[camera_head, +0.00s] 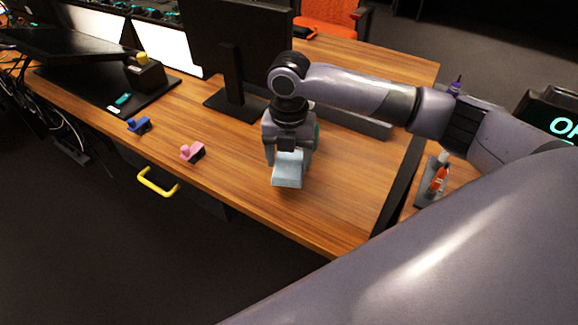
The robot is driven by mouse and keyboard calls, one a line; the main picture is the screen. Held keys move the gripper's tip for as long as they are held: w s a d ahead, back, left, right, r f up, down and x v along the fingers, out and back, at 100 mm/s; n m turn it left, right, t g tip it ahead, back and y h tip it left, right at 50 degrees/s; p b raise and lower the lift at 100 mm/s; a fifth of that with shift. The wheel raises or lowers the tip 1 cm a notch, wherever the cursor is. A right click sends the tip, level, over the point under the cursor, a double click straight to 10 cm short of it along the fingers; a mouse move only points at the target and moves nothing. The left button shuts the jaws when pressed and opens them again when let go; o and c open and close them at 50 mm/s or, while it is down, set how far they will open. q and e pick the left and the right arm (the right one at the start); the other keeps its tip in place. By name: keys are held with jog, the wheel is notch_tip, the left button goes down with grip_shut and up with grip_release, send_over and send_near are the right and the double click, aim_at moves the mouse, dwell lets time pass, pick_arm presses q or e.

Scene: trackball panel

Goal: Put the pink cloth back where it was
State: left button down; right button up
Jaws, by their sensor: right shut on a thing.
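A small pink thing (190,152), which may be the pink cloth, sits on or against a small dark piece on the wooden desk, near its front edge. My right gripper (287,172) points down over the desk, to the right of the pink thing and apart from it. My left gripper is not in view.
A blue piece (139,125) and a teal piece (123,99) lie to the left. A yellow knob (142,58) tops a black box. A monitor (236,45) stands behind my gripper. A yellow handle (158,182) is below the desk edge.

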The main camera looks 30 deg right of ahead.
aim_at(289, 162)
notch_tip(289, 162, down, 3)
jog(key=shift+f, duration=0.15)
jog(key=shift+f, duration=0.1)
jog(key=o, duration=0.9)
jog(key=shift+o, duration=0.2)
notch_tip(289, 162, up, 12)
jog(key=shift+f+p, duration=0.25)
jog(key=shift+p, duration=0.2)
jog(key=shift+r, duration=0.4)
jog(key=shift+s+f, duration=0.1)
jog(key=shift+s, duration=0.05)
